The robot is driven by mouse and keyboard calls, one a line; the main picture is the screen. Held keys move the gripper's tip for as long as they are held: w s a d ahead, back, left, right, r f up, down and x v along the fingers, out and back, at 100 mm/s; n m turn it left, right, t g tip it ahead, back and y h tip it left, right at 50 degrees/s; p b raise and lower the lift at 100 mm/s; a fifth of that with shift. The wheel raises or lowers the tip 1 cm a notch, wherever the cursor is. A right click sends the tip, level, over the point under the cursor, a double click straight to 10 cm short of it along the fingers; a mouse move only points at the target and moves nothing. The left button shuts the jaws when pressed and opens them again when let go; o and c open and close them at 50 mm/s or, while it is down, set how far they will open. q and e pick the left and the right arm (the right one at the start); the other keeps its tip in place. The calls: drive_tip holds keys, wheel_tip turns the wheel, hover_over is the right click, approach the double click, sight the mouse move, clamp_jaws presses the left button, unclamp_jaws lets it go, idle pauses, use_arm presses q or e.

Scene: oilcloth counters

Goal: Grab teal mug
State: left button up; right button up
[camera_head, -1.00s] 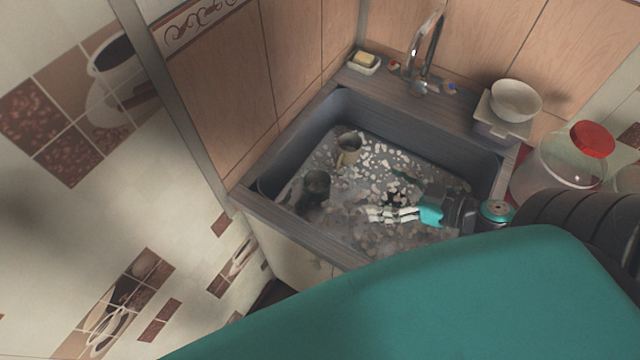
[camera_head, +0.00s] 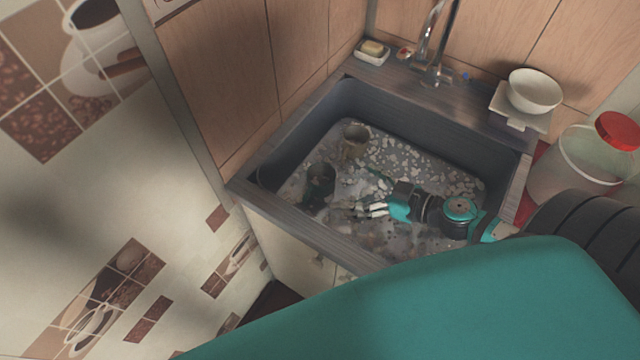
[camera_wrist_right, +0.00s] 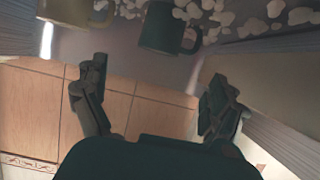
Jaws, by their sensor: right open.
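The dark teal mug (camera_head: 319,183) stands in the sink at the left side, in foamy water. In the right wrist view the teal mug (camera_wrist_right: 166,29) is at the top middle, its handle to the right, beyond and between my open fingers. My right gripper (camera_head: 366,211) is in the sink to the right of the mug, open and empty, apart from it. In the right wrist view the fingers of the right gripper (camera_wrist_right: 158,95) are spread wide with nothing between them. My left gripper is not in view.
A beige mug (camera_head: 355,140) stands behind the teal mug in the sink (camera_head: 300,122). The sink walls and rim enclose the space. A faucet (camera_head: 435,45), soap dish (camera_head: 372,52), white bowl (camera_head: 535,91) and red-lidded jar (camera_head: 585,155) stand behind and to the right.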

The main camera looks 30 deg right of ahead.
sight(311, 172)
drive_tip(key=shift+p+x, duration=0.4)
drive_tip(key=shift+x, duration=4.7)
drive_tip(key=shift+d, duration=0.1)
drive_tip(key=c, duration=1.6)
